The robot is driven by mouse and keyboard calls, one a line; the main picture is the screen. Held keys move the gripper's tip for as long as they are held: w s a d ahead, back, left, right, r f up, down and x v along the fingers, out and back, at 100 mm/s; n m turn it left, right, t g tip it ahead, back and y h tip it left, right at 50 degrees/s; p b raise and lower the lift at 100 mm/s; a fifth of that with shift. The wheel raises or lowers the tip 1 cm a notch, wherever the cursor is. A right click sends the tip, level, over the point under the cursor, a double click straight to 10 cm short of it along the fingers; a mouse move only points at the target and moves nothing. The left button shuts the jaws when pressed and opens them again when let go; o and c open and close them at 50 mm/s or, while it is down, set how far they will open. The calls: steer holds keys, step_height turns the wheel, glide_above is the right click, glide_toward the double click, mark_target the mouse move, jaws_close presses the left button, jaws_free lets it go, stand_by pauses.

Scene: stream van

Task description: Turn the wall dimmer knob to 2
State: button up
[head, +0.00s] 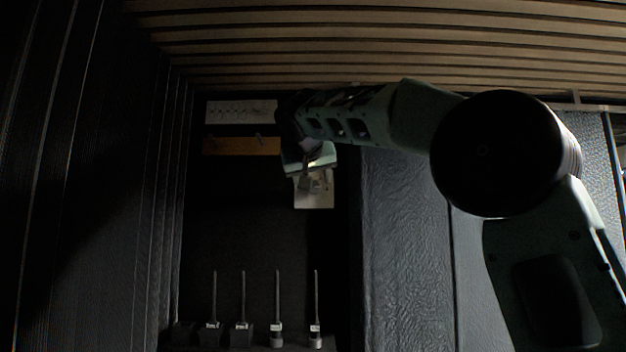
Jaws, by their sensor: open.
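The wall dimmer is a pale plate (316,201) on the dark back wall, a little left of the picture's middle. My arm reaches in from the right, and my gripper (312,184) is in front of the upper part of the plate. The gripper is open, its fingers pointing down the picture over the knob area. The fingers and hand hide most of the knob, so I cannot tell its setting or whether the fingers touch it. No number marks are readable.
A pale strip with a row of small fittings (240,111) is on the wall at upper left, above a wooden rail (240,146). Several upright antenna-like rods on dark bases (277,310) stand below. A dark textured panel (405,250) is right of the recess. Slats (350,40) run overhead.

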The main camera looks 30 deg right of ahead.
mark_target(314, 187)
steer(key=shift+x, duration=1.15)
steer(key=c, duration=1)
